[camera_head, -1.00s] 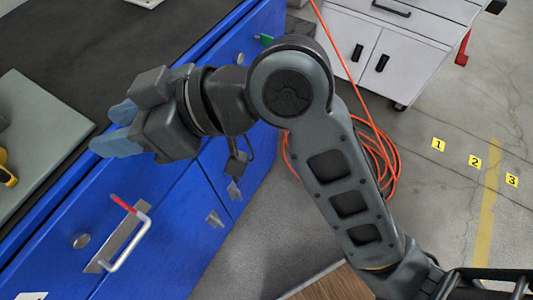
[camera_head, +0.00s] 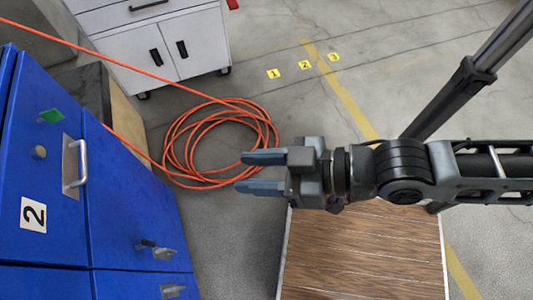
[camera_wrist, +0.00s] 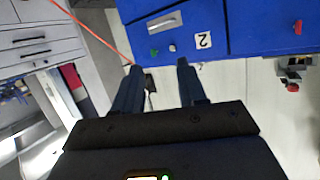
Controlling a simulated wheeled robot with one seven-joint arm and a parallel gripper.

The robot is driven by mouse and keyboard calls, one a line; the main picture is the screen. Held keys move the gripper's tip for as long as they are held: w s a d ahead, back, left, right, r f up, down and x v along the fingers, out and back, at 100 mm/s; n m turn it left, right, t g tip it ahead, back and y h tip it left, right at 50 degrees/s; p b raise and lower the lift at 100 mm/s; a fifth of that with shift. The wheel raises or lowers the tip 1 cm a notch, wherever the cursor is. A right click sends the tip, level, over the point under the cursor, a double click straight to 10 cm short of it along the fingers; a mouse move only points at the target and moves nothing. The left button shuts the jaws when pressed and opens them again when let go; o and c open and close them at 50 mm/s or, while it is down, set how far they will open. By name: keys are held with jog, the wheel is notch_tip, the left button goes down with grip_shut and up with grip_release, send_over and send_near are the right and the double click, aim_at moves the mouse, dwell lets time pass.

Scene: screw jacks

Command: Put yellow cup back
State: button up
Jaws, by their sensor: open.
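No yellow cup is in sight in either current view. My gripper (camera_head: 242,172) is open and empty in the head view, its two blue-grey fingers pointing left over the floor, with the orange hose behind them. In the wrist view my gripper (camera_wrist: 159,66) shows its two fingers apart with nothing between them. The blue cabinet (camera_head: 130,215) stands left of my gripper, apart from it, and its front also shows ahead in the wrist view (camera_wrist: 255,25).
An orange hose (camera_head: 190,140) lies coiled on the floor beside the cabinet. A white wheeled cabinet (camera_head: 165,45) stands at the back. A wooden board (camera_head: 360,255) lies below my arm. Metal handles (camera_head: 77,165) jut from the blue cabinet. Open floor with numbered yellow markers (camera_head: 304,64) lies behind.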

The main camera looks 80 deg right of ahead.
jog(key=shift+h, duration=0.3)
jog(key=s+r, duration=0.1)
jog(key=s+d, duration=0.1)
jog(key=s, duration=0.1)
jog(key=s+r, duration=0.1)
jog(key=s, duration=0.1)
jog(key=shift+d+r, duration=0.15)
jog(key=shift+r, duration=0.2)
dwell(0.5)
